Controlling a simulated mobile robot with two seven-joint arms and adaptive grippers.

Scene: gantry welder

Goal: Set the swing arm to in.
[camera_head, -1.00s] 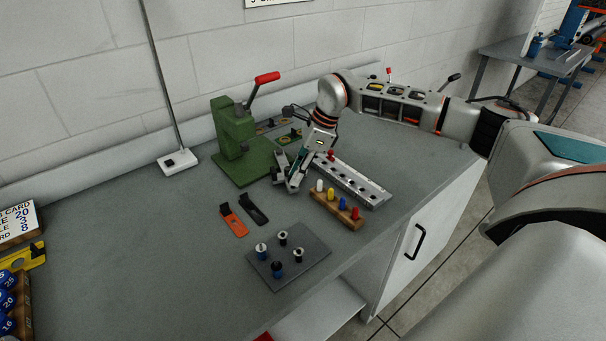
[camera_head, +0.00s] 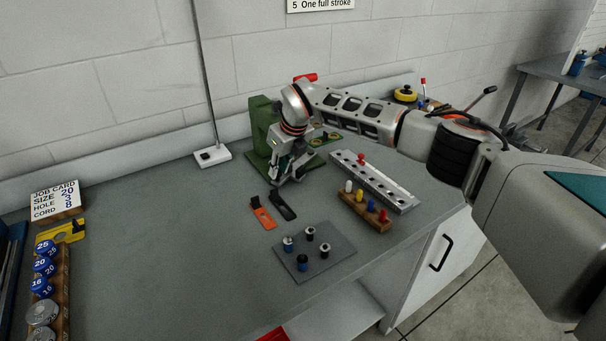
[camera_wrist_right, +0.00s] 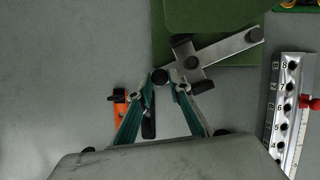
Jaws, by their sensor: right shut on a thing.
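The green press (camera_head: 262,118) stands near the wall, partly hidden behind my right arm. In the right wrist view, its swing arm (camera_wrist_right: 228,48) is a flat silver bar with a dark pivot (camera_wrist_right: 255,35) at its right end and a crosspiece near its left end. The bar slants down to the left, past the edge of the green base (camera_wrist_right: 234,55). A dark round knob (camera_wrist_right: 160,76) is at its left end. My right gripper (camera_head: 284,180) is at the front of the press, its fingers (camera_wrist_right: 166,87) shut on the knob. My left gripper is not in view.
An orange tool (camera_head: 262,213) and a black one (camera_head: 283,206) lie just in front of the gripper. To the right are a numbered metal rail (camera_head: 385,187) and a wooden block (camera_head: 352,211) with coloured pegs. A grey plate (camera_head: 330,262) sits nearer.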

